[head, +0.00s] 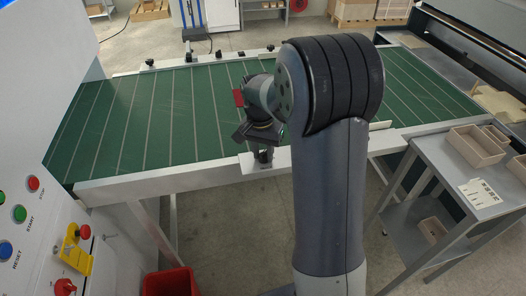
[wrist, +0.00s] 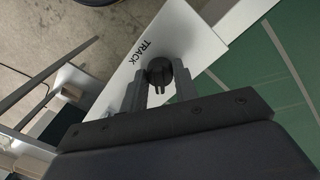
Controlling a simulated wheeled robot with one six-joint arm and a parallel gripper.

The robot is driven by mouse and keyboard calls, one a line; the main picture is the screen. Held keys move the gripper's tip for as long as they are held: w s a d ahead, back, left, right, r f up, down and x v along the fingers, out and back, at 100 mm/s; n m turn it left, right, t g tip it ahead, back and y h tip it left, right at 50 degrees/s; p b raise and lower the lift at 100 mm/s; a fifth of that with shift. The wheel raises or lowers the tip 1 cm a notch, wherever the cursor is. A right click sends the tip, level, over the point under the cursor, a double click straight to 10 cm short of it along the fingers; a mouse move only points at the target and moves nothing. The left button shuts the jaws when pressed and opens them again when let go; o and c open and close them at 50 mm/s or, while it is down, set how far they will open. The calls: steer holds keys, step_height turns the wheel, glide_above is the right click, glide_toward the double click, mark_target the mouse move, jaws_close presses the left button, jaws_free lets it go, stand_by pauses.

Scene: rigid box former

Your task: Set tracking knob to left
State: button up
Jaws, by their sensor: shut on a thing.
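The tracking knob (wrist: 159,69) is a small black round knob on a white plate (wrist: 200,48) marked TRACK, seen in the wrist view. My gripper (wrist: 161,84) has one finger on each side of the knob and is shut on it. Its fingers partly hide the knob's sides, and I cannot tell which way the knob's mark points. In the head view my gripper (head: 263,152) is over the white plate (head: 252,170) at the near edge of the green belt. The knob is too small and covered to make out there.
The green conveyor belt (head: 185,105) spreads behind my gripper. A white machine with coloured buttons (head: 20,213) stands at the left, above a red bin (head: 170,281). A grey cart (head: 450,170) with trays stands at the right.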

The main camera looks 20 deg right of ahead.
mark_target(261, 154)
steer(key=shift+n, duration=0.3)
steer(key=n, duration=0.4)
steer(key=shift+n, duration=2.1)
steer(key=shift+s+t, duration=0.1)
steer(key=shift+t, duration=0.2)
steer(key=o, duration=1)
steer(key=r, duration=1.1)
steer(key=shift+a, duration=0.3)
